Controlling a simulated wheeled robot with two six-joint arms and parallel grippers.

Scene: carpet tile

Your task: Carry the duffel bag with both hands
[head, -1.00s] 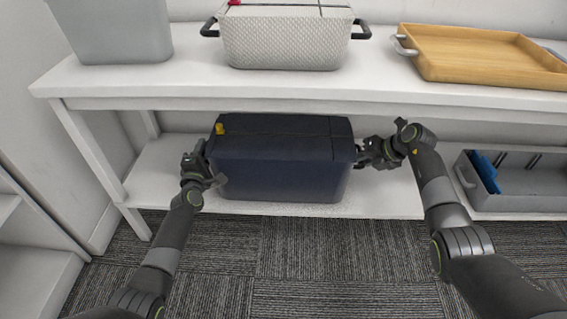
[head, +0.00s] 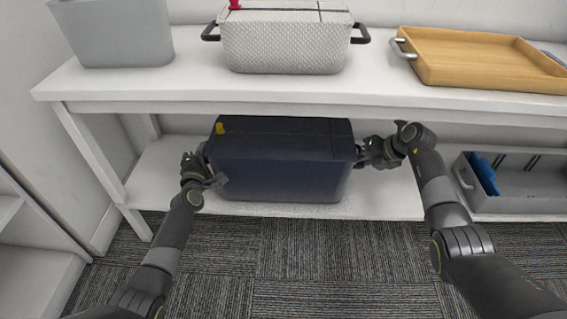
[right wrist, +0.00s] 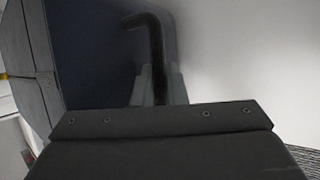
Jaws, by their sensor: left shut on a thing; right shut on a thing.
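The dark navy duffel bag (head: 280,165) is box-shaped with a yellow tag at its top left corner. It sits on the lower white shelf, under the upper shelf. My left gripper (head: 206,172) is at the bag's left end, shut on it; the exact grip is hard to see. My right gripper (head: 366,153) is at the right end. In the right wrist view the right gripper (right wrist: 160,88) is shut on a black handle (right wrist: 154,50) of the bag, whose dark side (right wrist: 95,50) shows to the left.
The upper shelf (head: 200,82) carries a grey bin (head: 118,35), a white woven basket (head: 282,45) with black handles and a wooden tray (head: 480,57). A grey crate (head: 515,185) with a blue item stands right on the lower shelf. Carpeted floor (head: 300,260) in front is clear.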

